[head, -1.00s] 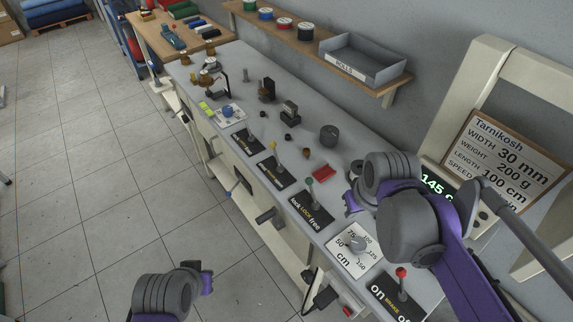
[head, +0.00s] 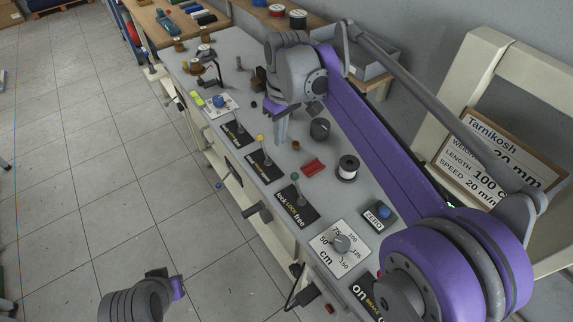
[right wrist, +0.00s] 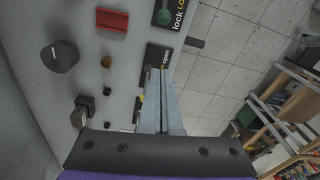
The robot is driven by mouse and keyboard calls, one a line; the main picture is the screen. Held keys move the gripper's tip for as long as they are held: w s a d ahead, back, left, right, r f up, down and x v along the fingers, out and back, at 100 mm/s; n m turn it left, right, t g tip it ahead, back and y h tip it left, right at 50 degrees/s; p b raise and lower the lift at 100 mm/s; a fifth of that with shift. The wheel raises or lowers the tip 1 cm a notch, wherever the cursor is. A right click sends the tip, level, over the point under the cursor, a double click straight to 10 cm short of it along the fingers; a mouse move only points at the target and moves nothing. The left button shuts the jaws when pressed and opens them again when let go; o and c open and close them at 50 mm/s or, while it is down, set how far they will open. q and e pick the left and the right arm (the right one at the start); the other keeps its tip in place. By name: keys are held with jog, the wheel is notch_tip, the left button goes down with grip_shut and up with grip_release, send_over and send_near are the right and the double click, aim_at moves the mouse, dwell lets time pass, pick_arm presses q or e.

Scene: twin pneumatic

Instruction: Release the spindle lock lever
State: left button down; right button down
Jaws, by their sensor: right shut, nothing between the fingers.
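The spindle lock lever has a green knob (head: 294,176) and stands on a black plate marked "lock LOCK free" (head: 303,213). In the right wrist view the knob (right wrist: 166,17) shows near the top edge, beside the word "lock". My right gripper (head: 281,142) points down over the bench, behind and to the left of the lever and apart from it. Its fingers (right wrist: 161,74) are shut and empty, over the neighbouring black plate in the wrist view. My left gripper (head: 178,287) shows only partly at the bottom; its fingers cannot be made out.
A yellow-knobbed lever (head: 260,138) stands on the neighbouring plate. A red block (head: 313,167), a spool (head: 347,168), a dark knob (head: 320,129) and a dial (head: 341,243) are close by. My right arm crosses above the bench's right side. The floor at left is clear.

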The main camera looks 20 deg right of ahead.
aim_at(297, 186)
jog(key=f, duration=1)
jog(key=shift+w+a+b, duration=0.15)
jog(key=shift+a+b, duration=0.15)
jog(key=s+d, duration=0.1)
jog(key=s+d+r, duration=0.1)
jog(key=s, duration=0.1)
jog(key=shift+s+p, duration=0.15)
jog(key=shift+p, duration=0.2)
jog(key=shift+s+r, duration=0.1)
jog(key=shift+r, duration=0.05)
jog(key=shift+s+r+t, duration=0.1)
jog(key=shift+s+t, duration=0.15)
jog(key=shift+t, duration=0.15)
